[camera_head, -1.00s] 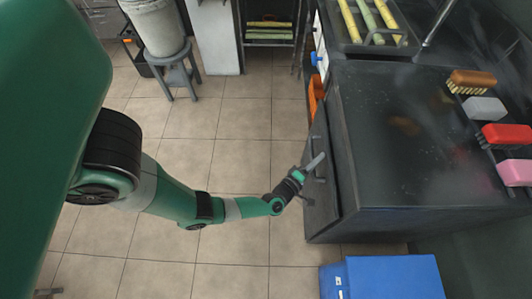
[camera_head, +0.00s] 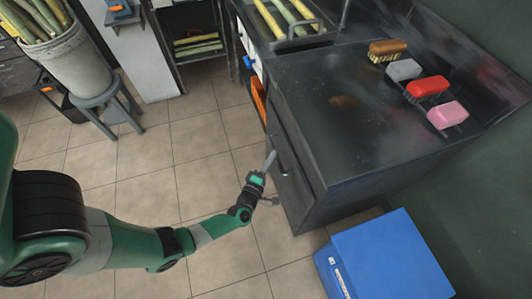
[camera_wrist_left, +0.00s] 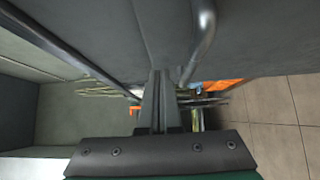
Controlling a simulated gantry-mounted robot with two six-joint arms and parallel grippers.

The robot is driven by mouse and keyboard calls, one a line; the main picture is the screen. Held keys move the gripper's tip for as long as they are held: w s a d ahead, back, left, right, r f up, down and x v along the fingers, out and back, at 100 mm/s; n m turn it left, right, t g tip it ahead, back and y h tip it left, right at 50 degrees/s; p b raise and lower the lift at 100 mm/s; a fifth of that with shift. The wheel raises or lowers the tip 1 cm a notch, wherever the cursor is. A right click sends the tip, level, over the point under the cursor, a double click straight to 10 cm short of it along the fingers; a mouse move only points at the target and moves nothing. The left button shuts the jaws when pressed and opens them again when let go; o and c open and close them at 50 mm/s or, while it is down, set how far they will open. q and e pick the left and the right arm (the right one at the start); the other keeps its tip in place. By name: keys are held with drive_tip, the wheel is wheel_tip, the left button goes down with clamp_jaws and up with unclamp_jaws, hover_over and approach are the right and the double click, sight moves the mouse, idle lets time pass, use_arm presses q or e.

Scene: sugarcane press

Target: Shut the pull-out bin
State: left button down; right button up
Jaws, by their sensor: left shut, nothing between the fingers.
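The pull-out bin's dark front panel (camera_head: 292,188) is on the left face of the black cabinet in the head view. My left gripper (camera_head: 268,165) is right beside this panel, its fingers pointing along it. In the left wrist view the gripper's fingers (camera_wrist_left: 158,100) are shut and empty, close to a dark grey panel (camera_wrist_left: 120,25). A metal bar handle (camera_wrist_left: 203,35) runs just right of the fingertips. I cannot tell whether the fingers touch the panel, or how far out the bin stands. My right gripper is not in view.
The black cabinet (camera_head: 330,130) carries several brushes and blocks. A blue box (camera_head: 390,260) stands on the floor in front of it. A grey stool (camera_head: 100,100) with a bucket of cane (camera_head: 65,60) stands at upper left. The tiled floor between is clear.

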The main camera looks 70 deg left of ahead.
use_arm(q)
drive_tip(key=p+v, duration=0.2)
drive_tip(key=v, duration=0.8)
drive_tip(key=shift+p, duration=0.3)
